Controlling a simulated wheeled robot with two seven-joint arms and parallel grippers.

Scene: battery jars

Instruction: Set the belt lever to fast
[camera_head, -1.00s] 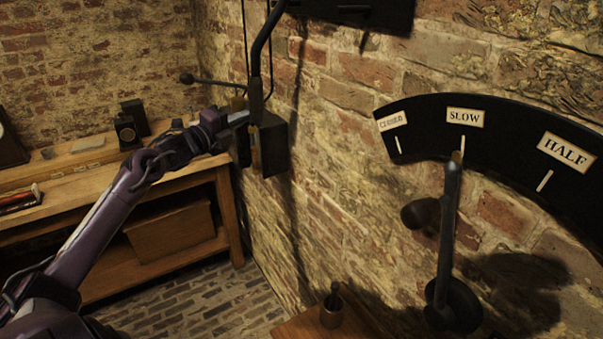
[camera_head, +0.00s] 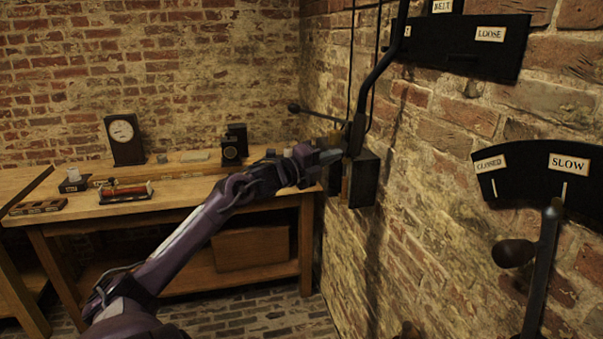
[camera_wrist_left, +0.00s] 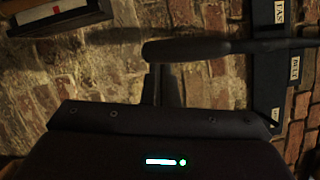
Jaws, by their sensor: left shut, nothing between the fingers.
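The belt lever (camera_head: 376,72) is a black bent bar on the right wall, its lower grip hanging near a dark box. It passes the left end of the black belt plate (camera_head: 465,52), which reads BELT and LOOSE; a third label is partly hidden. In the left wrist view the lever (camera_wrist_left: 215,47) crosses the plate (camera_wrist_left: 268,75) near a label reading FAS. Its upper end is out of the head view. My left gripper (camera_head: 331,157) is shut and empty beside the lever's lower end; I cannot tell if they touch. My right gripper is not in view.
A second lever (camera_head: 543,265) stands at right under a curved plate (camera_head: 525,155) marked CLOSED and SLOW. A wooden bench (camera_head: 180,189) with a clock (camera_head: 124,140) and small instruments stands behind my left arm. A dark box (camera_head: 364,180) is on the wall beside the gripper.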

